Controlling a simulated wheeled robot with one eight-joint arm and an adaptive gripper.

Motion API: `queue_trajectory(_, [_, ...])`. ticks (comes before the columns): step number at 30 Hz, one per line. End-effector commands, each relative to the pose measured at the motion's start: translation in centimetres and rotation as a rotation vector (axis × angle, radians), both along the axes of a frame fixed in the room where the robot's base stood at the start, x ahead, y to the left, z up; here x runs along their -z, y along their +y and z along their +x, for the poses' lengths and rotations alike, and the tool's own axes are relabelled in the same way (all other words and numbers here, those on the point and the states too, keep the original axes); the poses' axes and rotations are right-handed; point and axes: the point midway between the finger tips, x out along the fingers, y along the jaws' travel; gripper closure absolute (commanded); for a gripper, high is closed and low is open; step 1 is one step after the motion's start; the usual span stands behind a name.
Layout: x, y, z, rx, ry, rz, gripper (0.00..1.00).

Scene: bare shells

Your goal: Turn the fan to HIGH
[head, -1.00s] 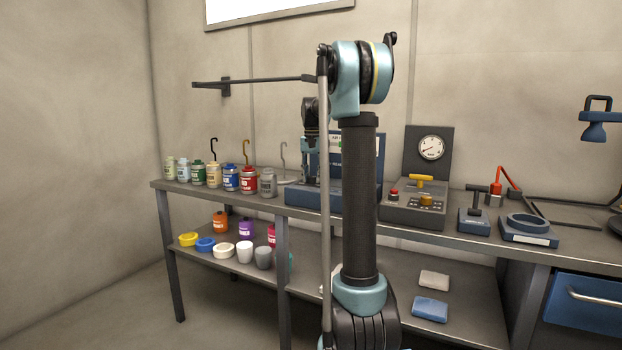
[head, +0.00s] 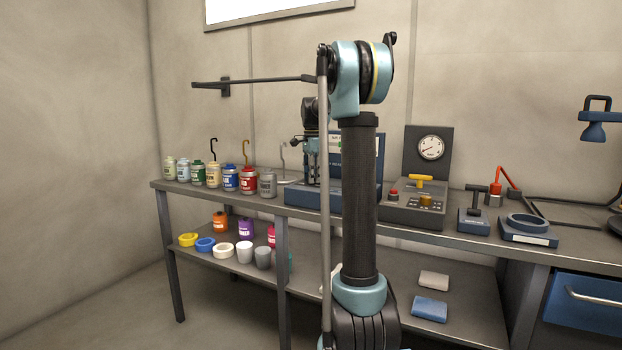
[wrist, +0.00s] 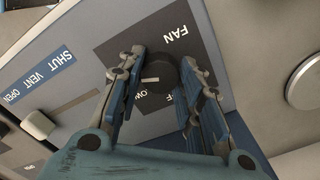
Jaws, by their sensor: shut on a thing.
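The dark round fan knob (wrist: 157,75) sits on a dark panel labelled FAN (wrist: 173,33), which appears tilted and upside down in the wrist view. A pale pointer mark shows on the knob. The lettering below it is partly hidden by my fingers, so I cannot read the setting. My gripper (wrist: 162,60) has one finger on each side of the knob and is shut on it. In the head view my gripper (head: 313,178) is down at the blue control unit (head: 300,198); the knob cannot be made out there.
A pale vent slider (wrist: 38,123) lies beside the fan panel, with SHUT, VENT and OPEN lettering. Several jars (head: 230,178) stand left of the unit on the bench. A grey gauge console (head: 412,215) stands to its right. My arm hides part of the unit.

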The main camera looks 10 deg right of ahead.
Motion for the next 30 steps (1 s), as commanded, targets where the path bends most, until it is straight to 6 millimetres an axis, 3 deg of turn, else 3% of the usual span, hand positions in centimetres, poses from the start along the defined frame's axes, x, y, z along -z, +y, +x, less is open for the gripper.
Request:
queue_trajectory(12, [-0.09, 0.15, 0.45, 0.189, -0.008, 0.002, 0.91])
queue_trajectory(29, [-0.04, 0.21, 0.45, 0.217, -0.008, 0.003, 0.91])
queue_trajectory(30, [-0.03, 0.22, 0.45, 0.216, -0.008, 0.003, 0.6])
